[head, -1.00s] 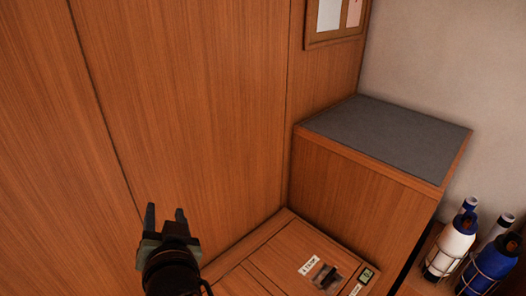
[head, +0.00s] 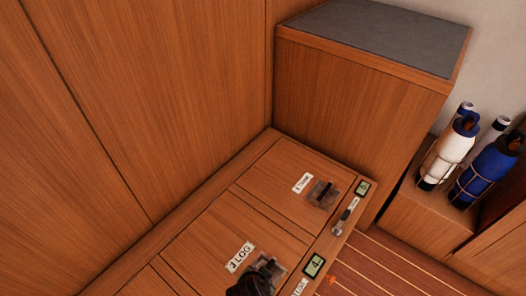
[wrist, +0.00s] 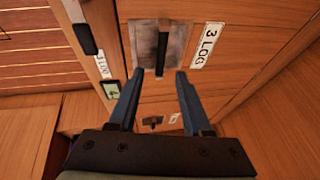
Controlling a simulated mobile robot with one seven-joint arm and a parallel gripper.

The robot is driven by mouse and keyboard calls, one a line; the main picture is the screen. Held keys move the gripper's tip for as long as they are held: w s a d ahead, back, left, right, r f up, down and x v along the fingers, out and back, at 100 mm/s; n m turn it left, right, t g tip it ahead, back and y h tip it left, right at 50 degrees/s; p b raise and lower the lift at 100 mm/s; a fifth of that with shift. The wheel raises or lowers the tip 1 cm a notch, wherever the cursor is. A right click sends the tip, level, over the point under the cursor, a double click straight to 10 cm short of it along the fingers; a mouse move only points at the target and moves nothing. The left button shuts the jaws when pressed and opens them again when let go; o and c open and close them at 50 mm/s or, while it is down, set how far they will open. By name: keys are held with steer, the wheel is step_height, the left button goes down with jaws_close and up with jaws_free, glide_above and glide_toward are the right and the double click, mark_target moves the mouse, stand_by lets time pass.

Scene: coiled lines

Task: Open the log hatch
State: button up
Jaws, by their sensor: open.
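The log hatch (head: 255,222) is a wooden panel in the low bench top, labelled "3 LOG" (head: 240,257); it lies flush and looks shut. Its dark pull handle (head: 265,265) sits in a grey recessed plate at the bottom of the head view. In the wrist view the black handle (wrist: 162,52) stands in that plate, beside the label (wrist: 207,45). My gripper (wrist: 160,73) is open, its blue-grey fingers apart, with the handle just beyond and between the fingertips. The fingers are not clearly visible in the head view; a dark part of my arm covers the hatch's lower edge.
A tank hatch (head: 285,175) with a similar latch (head: 322,193) lies behind. Small displays (head: 314,265) and a metal lever (head: 345,217) line the bench's front edge. A taller grey-topped cabinet (head: 360,85) and racked bottles (head: 447,150) stand beyond. Open floor (head: 385,265) lies at lower right.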

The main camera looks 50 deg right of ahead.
steer(key=b+x, duration=0.2)
steer(key=x, duration=0.5)
steer(key=shift+w+f+b, duration=0.15)
steer(key=shift+b, duration=0.2)
jaws_close()
stand_by(1.0)
